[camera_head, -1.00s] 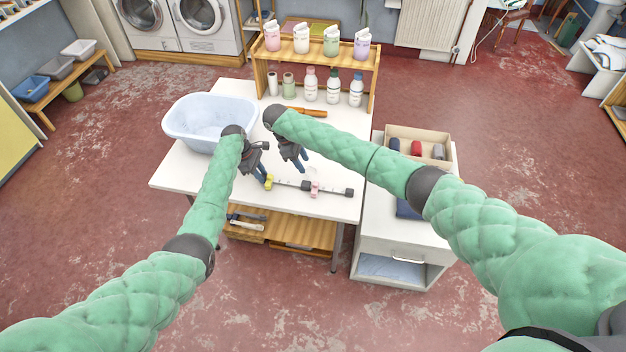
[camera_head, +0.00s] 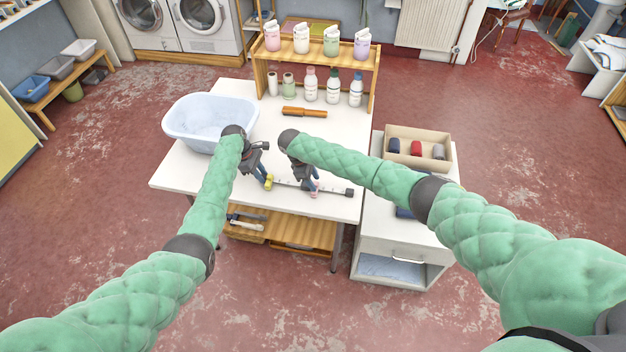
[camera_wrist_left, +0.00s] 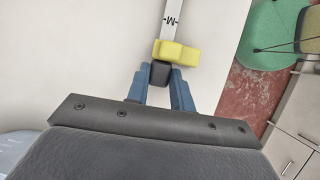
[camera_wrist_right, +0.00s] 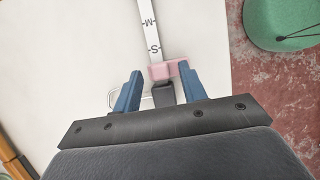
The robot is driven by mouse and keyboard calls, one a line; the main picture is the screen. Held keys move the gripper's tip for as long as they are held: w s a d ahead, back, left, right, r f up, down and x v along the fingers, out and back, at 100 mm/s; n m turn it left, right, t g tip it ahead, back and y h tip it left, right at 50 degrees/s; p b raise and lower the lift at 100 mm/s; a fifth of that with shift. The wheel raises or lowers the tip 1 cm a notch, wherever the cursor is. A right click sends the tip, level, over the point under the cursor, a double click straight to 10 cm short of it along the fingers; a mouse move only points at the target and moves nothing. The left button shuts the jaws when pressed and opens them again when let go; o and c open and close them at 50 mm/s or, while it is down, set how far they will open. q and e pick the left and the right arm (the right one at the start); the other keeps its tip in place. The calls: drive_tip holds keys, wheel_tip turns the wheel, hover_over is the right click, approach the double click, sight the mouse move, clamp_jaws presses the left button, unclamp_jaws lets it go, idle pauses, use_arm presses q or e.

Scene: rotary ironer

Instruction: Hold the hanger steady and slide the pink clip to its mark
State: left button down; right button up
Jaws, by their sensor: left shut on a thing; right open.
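The hanger is a pale bar (camera_head: 335,190) with dark end pieces, lying across the front of the white table. The yellow clip (camera_wrist_left: 177,53) sits on it near the left end. My left gripper (camera_wrist_left: 158,88) is shut on the hanger's dark end piece (camera_wrist_left: 160,73), just behind the yellow clip. The pink clip (camera_wrist_right: 165,70) is on the bar right of the yellow clip, close to an S mark, with an M mark farther along. My right gripper (camera_wrist_right: 158,88) is open. Its fingers are either side of a dark block (camera_wrist_right: 163,95) beside the pink clip; contact with the clip is unclear.
A pale blue basin (camera_head: 195,135) stands at the table's left. A wooden shelf (camera_head: 318,66) with bottles is at the back. A cabinet with an open box (camera_head: 447,165) stands right of the table.

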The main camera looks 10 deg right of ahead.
clamp_jaws()
drive_tip(key=s+d, duration=0.1)
drive_tip(key=d, duration=0.2)
drive_tip(key=s+d, duration=0.1)
drive_tip(key=d, duration=0.2)
drive_tip(key=s+d, duration=0.1)
drive_tip(key=d, duration=0.2)
drive_tip(key=shift+s+d, duration=0.1)
drive_tip(key=shift+d, duration=0.2)
unclamp_jaws()
drive_tip(key=v, duration=1.2)
